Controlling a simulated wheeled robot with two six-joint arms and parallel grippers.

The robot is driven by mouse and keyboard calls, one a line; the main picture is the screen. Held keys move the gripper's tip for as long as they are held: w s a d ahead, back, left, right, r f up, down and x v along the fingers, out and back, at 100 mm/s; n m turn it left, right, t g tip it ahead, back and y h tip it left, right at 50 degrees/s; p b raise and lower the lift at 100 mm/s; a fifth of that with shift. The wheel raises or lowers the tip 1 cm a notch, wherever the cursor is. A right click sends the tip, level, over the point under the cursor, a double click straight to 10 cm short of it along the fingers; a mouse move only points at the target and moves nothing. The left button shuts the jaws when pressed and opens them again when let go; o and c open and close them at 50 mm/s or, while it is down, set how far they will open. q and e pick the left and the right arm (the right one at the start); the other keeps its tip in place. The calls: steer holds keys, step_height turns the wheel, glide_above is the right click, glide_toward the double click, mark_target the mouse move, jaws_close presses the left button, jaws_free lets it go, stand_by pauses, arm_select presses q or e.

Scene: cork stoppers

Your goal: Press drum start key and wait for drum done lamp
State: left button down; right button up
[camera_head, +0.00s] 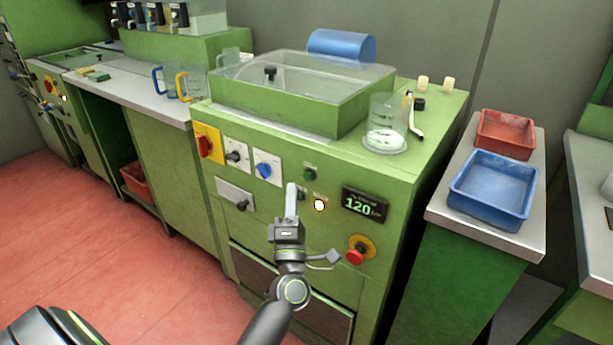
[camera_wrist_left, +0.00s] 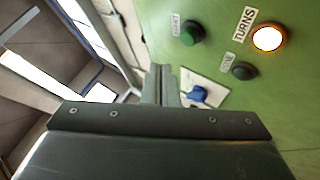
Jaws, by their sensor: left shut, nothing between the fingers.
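The green start key (camera_head: 309,174) is on the front panel of the green machine, right of the blue rotary switch. In the left wrist view the start key (camera_wrist_left: 191,33) has a label partly readable as START. The done lamp (camera_wrist_left: 243,71) is dark green and looks unlit; its small label seems to read DONE. A lit, whitish lamp labelled TURNS (camera_wrist_left: 267,38) glows beside it and also shows in the head view (camera_head: 319,205). My left gripper (camera_head: 291,190) is shut and empty, its fingers in front of the panel just below the start key. I cannot tell whether they touch it.
A display (camera_head: 364,204) reads 120. A red emergency knob (camera_head: 357,250) sits below it, and a blue switch (camera_head: 264,169) is left of my fingers. A clear beaker (camera_head: 386,125) stands on the machine top. Red (camera_head: 505,133) and blue (camera_head: 492,190) trays are at right.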

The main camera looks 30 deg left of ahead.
arm_select(q)
steer(key=shift+s+a, duration=0.1)
steer(key=shift+s, duration=1.15)
